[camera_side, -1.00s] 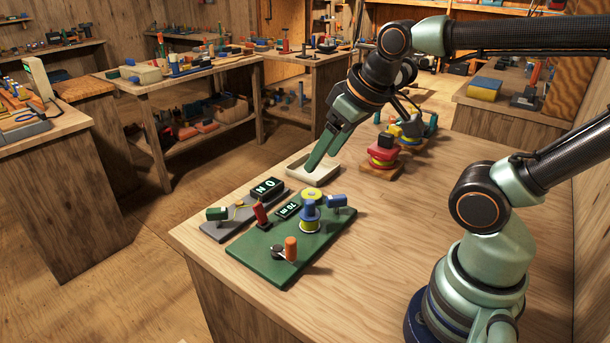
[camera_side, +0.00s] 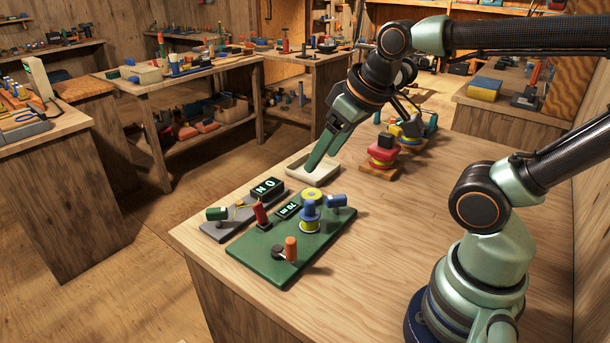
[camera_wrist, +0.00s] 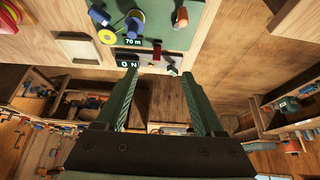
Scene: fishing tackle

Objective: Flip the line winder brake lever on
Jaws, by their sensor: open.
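The line winder is a green board (camera_side: 325,236) on the bench, with a blue and yellow spool (camera_side: 309,217), an orange-handled crank (camera_side: 290,249) and a small "70 m" display (camera_side: 288,210). A short red lever (camera_side: 261,214) on a dark base stands at its far edge, and its red handle also shows in the wrist view (camera_wrist: 157,52). A black display (camera_side: 267,188) beside it reads "ON" in the wrist view (camera_wrist: 127,61). My gripper (camera_side: 315,163) is open and empty above the tray area, apart from the lever. Its fingers (camera_wrist: 157,75) spread in the wrist view.
A pale tray (camera_side: 328,177) lies below my gripper. A red and yellow spool on a wooden base (camera_side: 380,157) stands to the right. The bench's front right is clear.

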